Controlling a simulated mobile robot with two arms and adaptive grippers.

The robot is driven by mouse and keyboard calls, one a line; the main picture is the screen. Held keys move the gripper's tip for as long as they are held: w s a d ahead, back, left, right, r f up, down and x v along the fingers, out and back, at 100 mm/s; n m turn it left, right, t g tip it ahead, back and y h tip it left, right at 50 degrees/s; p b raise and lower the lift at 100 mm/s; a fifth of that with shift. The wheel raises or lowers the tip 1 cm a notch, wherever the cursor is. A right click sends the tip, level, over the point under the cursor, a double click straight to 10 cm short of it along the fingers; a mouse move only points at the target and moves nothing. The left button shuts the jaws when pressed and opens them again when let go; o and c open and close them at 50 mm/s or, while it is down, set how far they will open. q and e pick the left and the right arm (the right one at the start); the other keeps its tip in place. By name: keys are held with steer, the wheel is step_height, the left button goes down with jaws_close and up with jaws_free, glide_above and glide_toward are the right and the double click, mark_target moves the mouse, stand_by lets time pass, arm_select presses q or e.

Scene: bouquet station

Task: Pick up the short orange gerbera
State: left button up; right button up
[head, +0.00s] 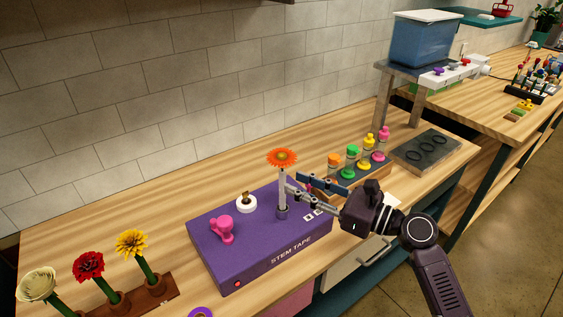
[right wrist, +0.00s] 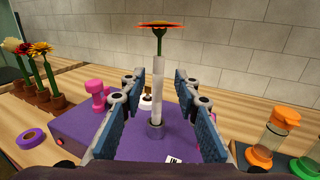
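The orange gerbera (head: 282,157) stands upright in a small holder (head: 282,213) on the purple stem tape box (head: 245,257). Its stem looks wrapped in white. My right gripper (head: 297,187) reaches in from the right at stem height. In the right wrist view the gerbera's flower (right wrist: 160,26) is above the fingers, and its pale stem (right wrist: 157,90) stands between the two blue finger pads, with a gap on each side. The right gripper is open. My left gripper is in neither view.
On the box stand a pink knobbed piece (head: 222,229) and a white roll (head: 246,203). Yellow (head: 132,243), red (head: 89,265) and cream (head: 38,284) flowers stand in a wooden rack at left. Colored bottles (head: 352,155) stand behind the gripper. A purple tape ring (right wrist: 31,138) lies left of the box.

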mark_target(283, 179)
steer(key=p+x, duration=0.1)
steer(key=x, duration=0.4)
steer(key=shift+s+a+f, duration=0.1)
steer(key=shift+a+f, duration=0.05)
steer(key=c, duration=0.8)
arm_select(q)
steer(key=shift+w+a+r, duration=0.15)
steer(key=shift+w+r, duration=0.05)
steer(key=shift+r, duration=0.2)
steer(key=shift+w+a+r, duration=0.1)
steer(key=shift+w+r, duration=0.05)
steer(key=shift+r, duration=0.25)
